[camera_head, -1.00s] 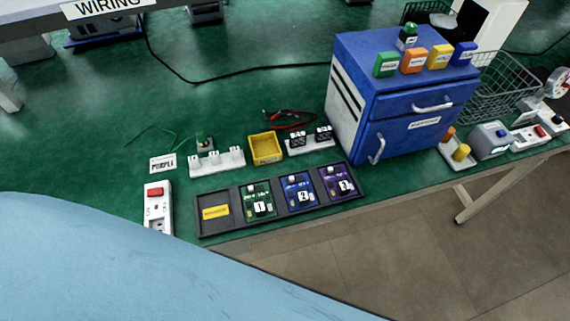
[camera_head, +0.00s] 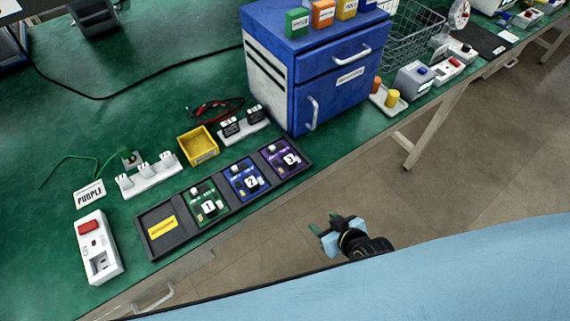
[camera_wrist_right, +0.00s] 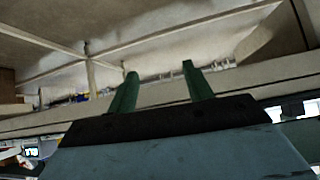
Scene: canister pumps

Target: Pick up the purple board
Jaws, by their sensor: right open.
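The purple board (camera_head: 284,159), marked 3, lies in the right-hand compartment of a dark tray (camera_head: 228,213) near the table's front edge. A blue board (camera_head: 245,179) marked 2 and a green board (camera_head: 208,204) marked 1 lie to its left in the same tray. My right gripper (camera_head: 328,225) is open and empty, off the table's front edge, in front of and below the purple board in the head view. Its two green fingers stand apart in the right wrist view (camera_wrist_right: 160,88), with nothing between them. My left gripper is not in view.
A blue drawer cabinet (camera_head: 330,75) stands behind and right of the tray. A yellow bin (camera_head: 198,146), a white connector strip (camera_head: 150,176) and a white switch box (camera_head: 98,248) stand around it. The green tabletop (camera_head: 150,120) is mostly clear behind them.

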